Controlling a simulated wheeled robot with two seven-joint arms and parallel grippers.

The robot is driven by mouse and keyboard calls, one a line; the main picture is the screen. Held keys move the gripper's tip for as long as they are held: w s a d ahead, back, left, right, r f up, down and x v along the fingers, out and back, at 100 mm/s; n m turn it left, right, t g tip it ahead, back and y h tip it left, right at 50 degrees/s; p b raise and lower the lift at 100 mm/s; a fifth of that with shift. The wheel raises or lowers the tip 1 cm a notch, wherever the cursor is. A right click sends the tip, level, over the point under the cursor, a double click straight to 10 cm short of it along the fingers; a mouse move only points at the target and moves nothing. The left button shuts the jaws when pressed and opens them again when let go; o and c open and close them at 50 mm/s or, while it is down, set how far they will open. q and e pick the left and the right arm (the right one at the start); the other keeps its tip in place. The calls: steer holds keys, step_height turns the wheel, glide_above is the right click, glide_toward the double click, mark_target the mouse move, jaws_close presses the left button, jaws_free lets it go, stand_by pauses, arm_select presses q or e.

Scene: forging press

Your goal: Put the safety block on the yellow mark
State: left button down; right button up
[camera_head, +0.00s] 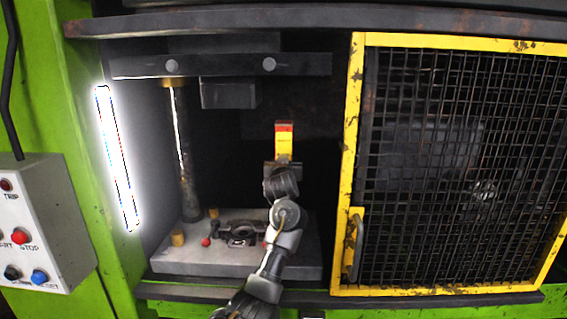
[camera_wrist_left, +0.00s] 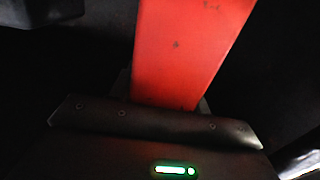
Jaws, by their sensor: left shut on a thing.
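The safety block (camera_head: 284,142), yellow with a red top end, stands upright in the dark press opening in the head view. My left gripper (camera_head: 283,168) is shut on its lower part and holds it above the press bed (camera_head: 175,262), right of the upper die block. In the left wrist view the block's red face (camera_wrist_left: 190,50) rises from the gripper body (camera_wrist_left: 155,135); the fingertips are hidden there. I cannot make out the yellow mark; my arm covers part of the bed. My right gripper is not in view.
The dark upper die block (camera_head: 228,93) hangs under the crossbeam. A guide column (camera_head: 183,150) stands at the left. Short brass posts (camera_head: 177,238) and a dark die fixture (camera_head: 243,233) sit on the bed. A yellow-framed mesh guard (camera_head: 450,170) closes off the right side.

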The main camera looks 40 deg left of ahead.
arm_select(q)
steer(key=shift+f, duration=0.15)
steer(key=c, duration=0.6)
jaws_free()
steer(key=shift+s+d, duration=0.1)
steer(key=b+v, duration=0.1)
steer(key=v, duration=0.9)
steer(key=shift+s+d+b, duration=0.25)
steer(key=shift+s+b, duration=0.05)
steer(key=shift+b, duration=0.05)
